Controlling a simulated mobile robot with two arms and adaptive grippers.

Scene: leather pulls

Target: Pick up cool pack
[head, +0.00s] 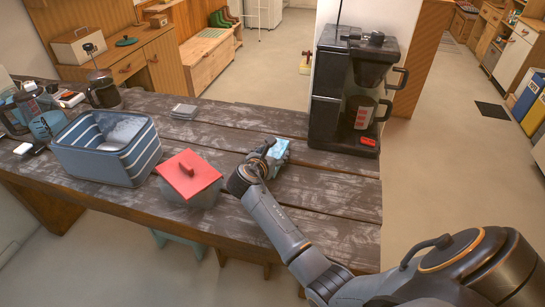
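A light blue, pale-patterned pack (279,150), which looks like the cool pack, is on or just above the dark wooden table (225,125), left of the coffee machine. My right gripper (265,155) is at the pack's left side, and a dark finger overlaps its upper left edge. The gripper and wrist hide part of the pack. I cannot tell whether the fingers are closed on it or whether it is lifted. My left gripper is not in view.
A black coffee machine (326,95) with a carafe stands at the table's right end. A red-lidded pot (190,178) and a blue striped basket (146,160) stand to the left. Small grey flat items (184,111) lie near the back edge. The table's middle is mostly clear.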

